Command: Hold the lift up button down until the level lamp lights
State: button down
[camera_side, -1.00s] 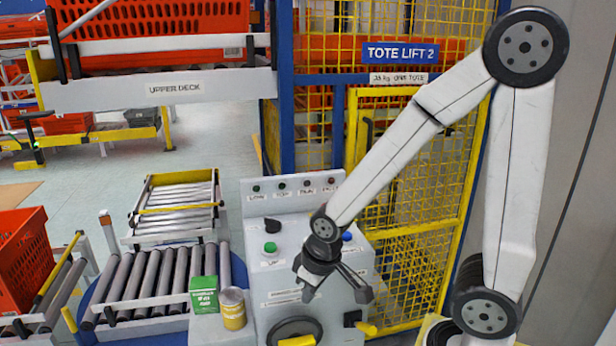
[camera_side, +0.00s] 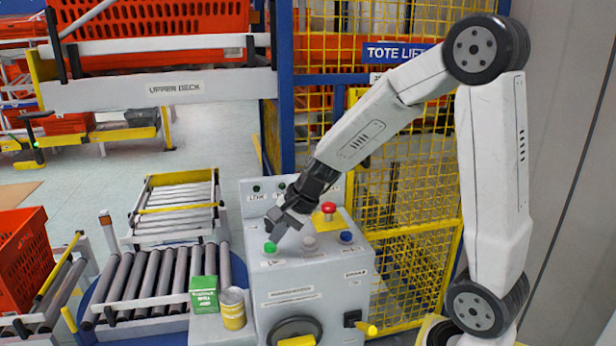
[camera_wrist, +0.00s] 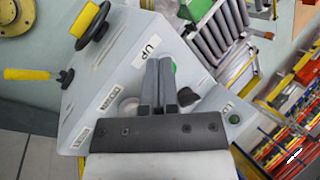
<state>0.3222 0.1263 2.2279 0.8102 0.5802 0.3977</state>
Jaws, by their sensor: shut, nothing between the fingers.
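The green button (camera_side: 270,247) sits on the sloped top of the grey control box, above a small label. In the wrist view the green button (camera_wrist: 173,67) peeks out beside my fingertips, near a label reading UP (camera_wrist: 146,50). My gripper (camera_side: 280,238) is shut and empty, its fingers pointing down just above the green button; I cannot tell whether they touch it. It also shows in the wrist view (camera_wrist: 163,72). On the back panel the leftmost lamp (camera_side: 256,188) looks dark green and unlit.
Beside the green button are a pale button (camera_side: 309,242), a blue button (camera_side: 346,237) and a red mushroom button (camera_side: 328,208) on yellow. A green box (camera_side: 204,294) and a tin (camera_side: 233,309) stand left of the box. Yellow mesh fencing (camera_side: 415,260) rises behind.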

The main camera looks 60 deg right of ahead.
aim_at(270, 248)
jog(key=w+d+r+m+t+y, duration=0.1)
jog(key=w+d+r+m+t, duration=0.2)
jog(key=w+d+r+m, duration=0.1)
jog(key=shift+w+d+r+m, duration=0.4)
jog(key=shift+w+m, duration=0.1)
jog(key=shift+m, duration=0.6)
jog(key=shift+f, duration=0.15)
jog(key=shift+f, duration=4.25)
